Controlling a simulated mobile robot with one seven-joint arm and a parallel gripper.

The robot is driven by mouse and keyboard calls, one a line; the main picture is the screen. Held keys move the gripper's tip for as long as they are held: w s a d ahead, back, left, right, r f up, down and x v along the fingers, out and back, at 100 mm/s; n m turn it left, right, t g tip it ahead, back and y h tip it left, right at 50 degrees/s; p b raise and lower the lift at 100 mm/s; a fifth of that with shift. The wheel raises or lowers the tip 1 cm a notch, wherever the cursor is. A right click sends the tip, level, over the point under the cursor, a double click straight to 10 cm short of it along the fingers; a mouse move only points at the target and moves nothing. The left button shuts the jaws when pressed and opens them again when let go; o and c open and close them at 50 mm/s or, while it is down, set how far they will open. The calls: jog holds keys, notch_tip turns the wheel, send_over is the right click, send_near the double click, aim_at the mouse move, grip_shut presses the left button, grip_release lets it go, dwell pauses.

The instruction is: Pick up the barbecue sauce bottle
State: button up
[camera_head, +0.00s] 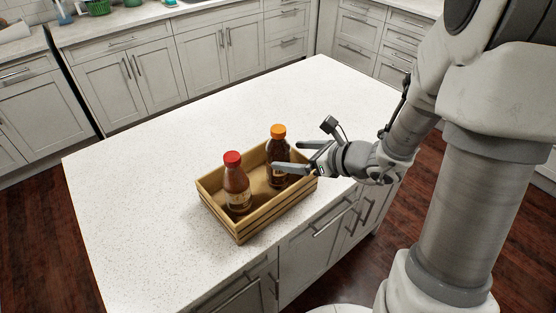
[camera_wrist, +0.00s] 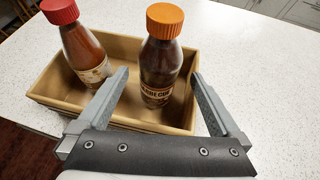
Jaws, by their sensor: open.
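The barbecue sauce bottle (camera_head: 278,162) is dark brown with an orange cap and stands upright in the right part of a wooden crate (camera_head: 262,224). In the wrist view the bottle (camera_wrist: 160,62) shows part of a label on its lower body. My gripper (camera_head: 290,157) is open and empty at the crate's right end. In the wrist view the open fingers of my gripper (camera_wrist: 160,78) point at the bottle, one to its left and one to its right. In the head view the nearer finger hides part of the bottle. I cannot tell whether either finger touches it.
A red-capped sauce bottle (camera_head: 236,185) stands in the crate left of the barbecue bottle; it also shows in the wrist view (camera_wrist: 85,50). The crate's low slatted walls surround both. The white countertop (camera_head: 150,170) is clear around the crate.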

aim_at(270, 152)
jog(key=x, duration=0.8)
jog(key=shift+w+a+r, duration=0.1)
jog(key=shift+a+r, duration=0.1)
jog(key=shift+r, duration=0.1)
grip_shut()
